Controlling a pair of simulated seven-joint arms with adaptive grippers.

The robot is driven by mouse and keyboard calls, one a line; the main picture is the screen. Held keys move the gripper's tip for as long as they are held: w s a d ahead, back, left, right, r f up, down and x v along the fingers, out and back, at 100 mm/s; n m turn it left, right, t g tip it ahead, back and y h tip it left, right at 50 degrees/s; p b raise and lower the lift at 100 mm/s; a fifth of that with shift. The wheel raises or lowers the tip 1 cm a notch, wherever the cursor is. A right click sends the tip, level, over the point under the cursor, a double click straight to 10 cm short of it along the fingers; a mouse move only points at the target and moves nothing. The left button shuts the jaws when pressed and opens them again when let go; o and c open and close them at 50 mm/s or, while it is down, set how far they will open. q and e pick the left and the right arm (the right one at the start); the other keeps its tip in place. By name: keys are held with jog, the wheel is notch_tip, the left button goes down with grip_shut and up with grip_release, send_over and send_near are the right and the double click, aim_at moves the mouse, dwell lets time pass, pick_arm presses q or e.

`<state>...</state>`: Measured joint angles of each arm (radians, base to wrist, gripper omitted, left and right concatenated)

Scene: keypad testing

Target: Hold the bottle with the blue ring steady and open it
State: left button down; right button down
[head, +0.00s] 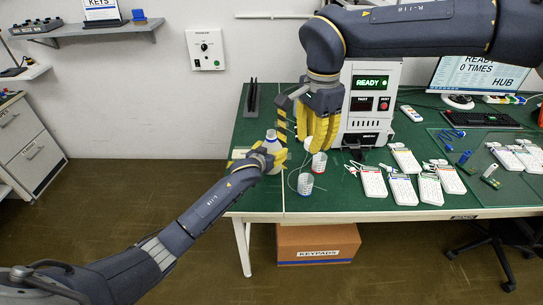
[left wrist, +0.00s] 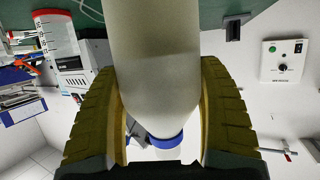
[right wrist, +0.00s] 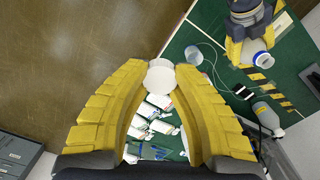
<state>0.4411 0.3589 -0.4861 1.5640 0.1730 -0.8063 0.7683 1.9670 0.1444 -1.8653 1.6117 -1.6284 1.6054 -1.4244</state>
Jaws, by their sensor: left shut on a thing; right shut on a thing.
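The pale bottle with the blue ring (head: 271,142) is held by my left gripper (head: 268,158) above the table's left part. In the left wrist view the bottle body (left wrist: 155,60) is between the two yellow fingers, with the blue ring (left wrist: 165,141) near its neck. My right gripper (head: 318,130) points down, to the right of the bottle and apart from it. In the right wrist view a small white round piece, seemingly a cap (right wrist: 160,77), is between its fingertips. I cannot clearly tell whether the bottle's mouth is bare.
A clear cup with a red band (head: 319,163) and one with a blue band (head: 305,184) stand below my right gripper. Several white keypads (head: 402,188) lie to the right. A tester box (head: 371,105) stands behind.

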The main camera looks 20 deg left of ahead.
pick_arm(q)
jog(key=shift+f, duration=1.15)
jog(key=shift+f, duration=0.1)
jog(key=shift+c, duration=2.4)
grip_release()
jog(key=shift+f, duration=0.1)
jog(key=o, duration=0.4)
